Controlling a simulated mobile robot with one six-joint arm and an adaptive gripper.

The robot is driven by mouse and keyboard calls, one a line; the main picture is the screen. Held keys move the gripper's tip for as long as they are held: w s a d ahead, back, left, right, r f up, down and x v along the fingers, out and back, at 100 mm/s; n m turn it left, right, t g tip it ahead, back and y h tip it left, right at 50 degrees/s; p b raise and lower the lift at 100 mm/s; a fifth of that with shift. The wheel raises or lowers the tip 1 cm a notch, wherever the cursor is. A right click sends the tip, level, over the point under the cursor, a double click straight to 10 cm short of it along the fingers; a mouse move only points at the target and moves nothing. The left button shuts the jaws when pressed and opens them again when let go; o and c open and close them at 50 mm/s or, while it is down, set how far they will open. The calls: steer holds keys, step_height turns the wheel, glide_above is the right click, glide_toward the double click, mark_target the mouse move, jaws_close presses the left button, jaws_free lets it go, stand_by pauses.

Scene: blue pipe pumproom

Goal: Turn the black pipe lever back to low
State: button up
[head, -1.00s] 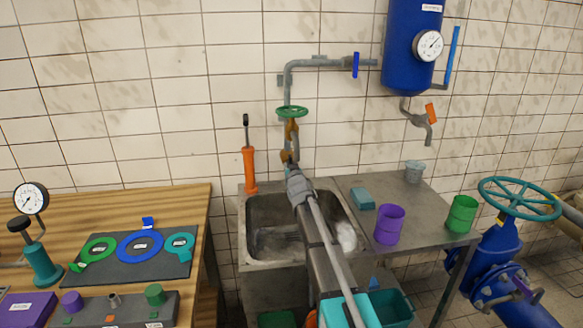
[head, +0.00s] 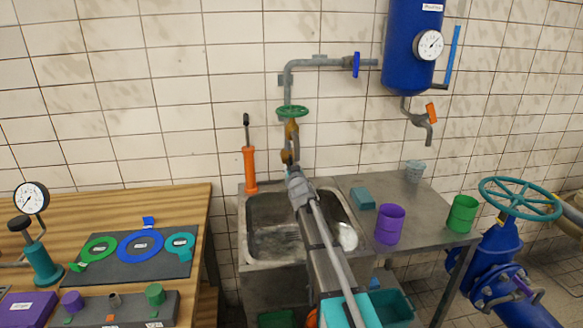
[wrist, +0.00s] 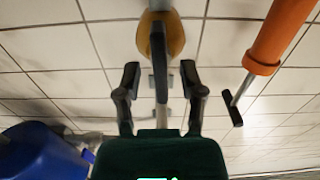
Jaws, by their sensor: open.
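In the wrist view a slim black lever (wrist: 158,66) hangs from a brass-coloured pipe fitting (wrist: 160,36) and points toward my gripper. My gripper (wrist: 160,78) is open, with one dark finger on each side of the lever and visible gaps between. In the head view the brass fitting (head: 291,128) sits just below the green handwheel (head: 292,111) on the grey pipe. My gripper (head: 290,158) is right below the fitting there. The lever is too small and partly covered to make out in the head view. No low mark is readable.
An orange hand pump (head: 249,169) stands left of the pipe and shows close on the right in the wrist view (wrist: 276,38). The sink (head: 262,240) lies below my arm. A blue tank (head: 412,45) and a blue lever (head: 356,65) are up right.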

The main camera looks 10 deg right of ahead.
steer(key=s, duration=1)
steer(key=shift+s, duration=0.3)
